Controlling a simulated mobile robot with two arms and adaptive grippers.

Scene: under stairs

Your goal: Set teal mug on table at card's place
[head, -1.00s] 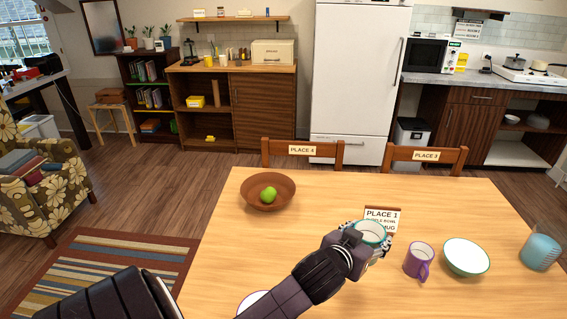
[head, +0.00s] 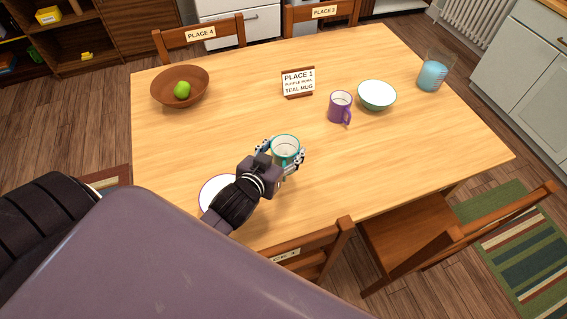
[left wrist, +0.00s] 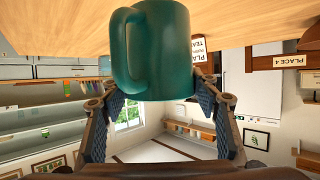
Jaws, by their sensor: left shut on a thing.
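The teal mug (head: 286,150), white inside, is upright in my left gripper (head: 280,156) over the near middle of the table. In the left wrist view the mug (left wrist: 158,50) is between the fingers, its handle to the left; I cannot tell whether its base touches the table. The card (head: 298,83) stands behind it, reading "PLACE 1, PURPLE BOWL, TEAL MUG". A white dish with a purple rim (head: 213,190) lies just left of the gripper, partly hidden by my arm. My right gripper is not in view.
The table (head: 400,150) holds a brown bowl (head: 163,88) with a green apple (head: 182,90), a purple mug (head: 339,108), a green-rimmed white bowl (head: 376,97) and a blue glass (head: 432,74).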

